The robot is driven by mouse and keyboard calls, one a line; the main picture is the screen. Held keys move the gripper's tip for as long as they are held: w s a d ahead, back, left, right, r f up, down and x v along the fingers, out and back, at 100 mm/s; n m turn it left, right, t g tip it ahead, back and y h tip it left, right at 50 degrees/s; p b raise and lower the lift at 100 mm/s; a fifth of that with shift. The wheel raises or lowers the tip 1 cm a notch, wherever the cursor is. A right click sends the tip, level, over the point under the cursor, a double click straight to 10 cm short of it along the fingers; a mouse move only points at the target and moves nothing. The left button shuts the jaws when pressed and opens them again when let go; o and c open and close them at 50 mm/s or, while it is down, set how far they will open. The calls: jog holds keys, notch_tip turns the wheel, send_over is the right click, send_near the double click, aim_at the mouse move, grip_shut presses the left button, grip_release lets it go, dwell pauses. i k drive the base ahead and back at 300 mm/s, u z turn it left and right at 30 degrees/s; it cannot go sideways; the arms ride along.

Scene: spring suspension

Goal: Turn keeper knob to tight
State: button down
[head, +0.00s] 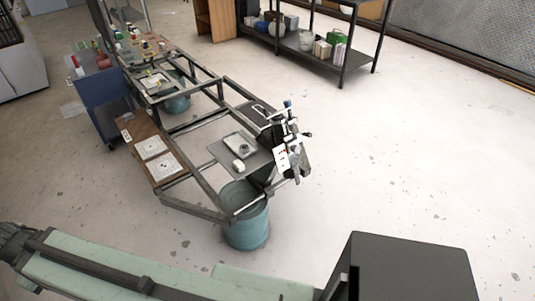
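A spring-suspension assembly (283,158) of silver and dark metal parts is mounted at the near right corner of a grey metal frame (182,207). A small blue-tipped part (288,104) stands at its top. A small dark knob-like part (307,134) sticks out to its right. Both are too small to tell which one is the keeper knob or how tight it is. My arm (90,270) crosses the bottom left of the head view, well apart from the assembly. My gripper is not in view.
A plate with a small tray (238,142) lies on the frame beside the assembly. A teal drum (246,228) stands under the frame corner. A wooden board (140,130) and a blue cabinet (100,95) are on the left. The floor (420,170) to the right is clear.

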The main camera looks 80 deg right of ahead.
aim_at(288, 104)
jog(key=z, duration=1.45)
jog(key=k, duration=0.75)
jog(key=z, duration=0.75)
jog(key=k, duration=0.65)
jog(key=z, duration=0.1)
jog(key=i, duration=1.1)
jog(key=z, duration=0.2)
